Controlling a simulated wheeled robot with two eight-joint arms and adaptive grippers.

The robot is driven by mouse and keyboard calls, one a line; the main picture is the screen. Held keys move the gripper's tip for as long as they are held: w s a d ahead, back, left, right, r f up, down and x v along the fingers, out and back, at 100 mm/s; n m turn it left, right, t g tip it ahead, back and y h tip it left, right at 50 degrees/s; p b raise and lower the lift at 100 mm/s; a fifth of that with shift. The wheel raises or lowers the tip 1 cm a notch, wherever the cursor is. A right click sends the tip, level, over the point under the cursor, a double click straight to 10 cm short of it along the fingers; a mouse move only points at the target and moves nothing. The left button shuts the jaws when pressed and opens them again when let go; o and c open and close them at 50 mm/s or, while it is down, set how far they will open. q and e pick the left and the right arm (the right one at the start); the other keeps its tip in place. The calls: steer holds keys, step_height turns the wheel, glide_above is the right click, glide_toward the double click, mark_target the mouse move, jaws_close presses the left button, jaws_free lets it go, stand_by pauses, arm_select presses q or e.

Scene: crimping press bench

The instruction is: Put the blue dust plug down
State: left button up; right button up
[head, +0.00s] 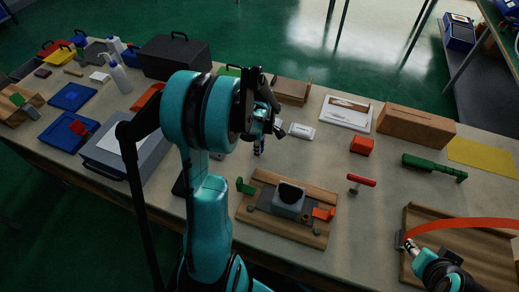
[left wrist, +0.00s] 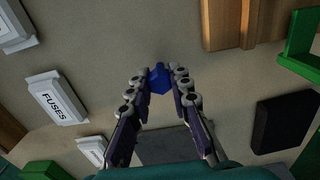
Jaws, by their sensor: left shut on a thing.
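The blue dust plug (left wrist: 159,78) shows in the left wrist view between the fingertips of my left gripper (left wrist: 160,84). The gripper is shut on it. The plug is over bare bench top; whether it touches the surface I cannot tell. In the head view my left gripper (head: 259,146) points down at the middle of the bench, and the plug is too small or hidden to make out there. My right gripper (head: 412,249) is at the lower right, by an orange strip (head: 465,224) over a wooden tray (head: 480,262); its fingers are too small to judge.
A wooden fixture (head: 256,224) with a grey block (head: 289,198) stands in front of my left gripper. A white box marked FUSES (left wrist: 57,98) lies to the left in the wrist view. A red-handled tool (head: 361,182) and an orange block (head: 362,146) stand to the right.

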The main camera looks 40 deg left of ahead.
arm_select(q)
steer(key=shift+f, duration=0.15)
steer(key=o, duration=0.8)
steer(key=shift+c, duration=0.2)
steer(key=shift+r, duration=0.3)
step_height(320, 180, up, 11)
steer(key=p, duration=0.5)
steer(key=s+d+r+m+t, duration=0.2)
steer(key=s+d+r+m, duration=0.1)
steer(key=d+m, duration=0.3)
steer(key=s+d+r+m+t, duration=0.2)
steer(key=s+d+m, duration=0.1)
steer(key=d+m, duration=0.4)
steer(key=s+d+r+m+t, duration=0.3)
steer(key=d+m, duration=0.3)
steer(key=m, duration=0.2)
steer(key=shift+d+r+m, duration=0.3)
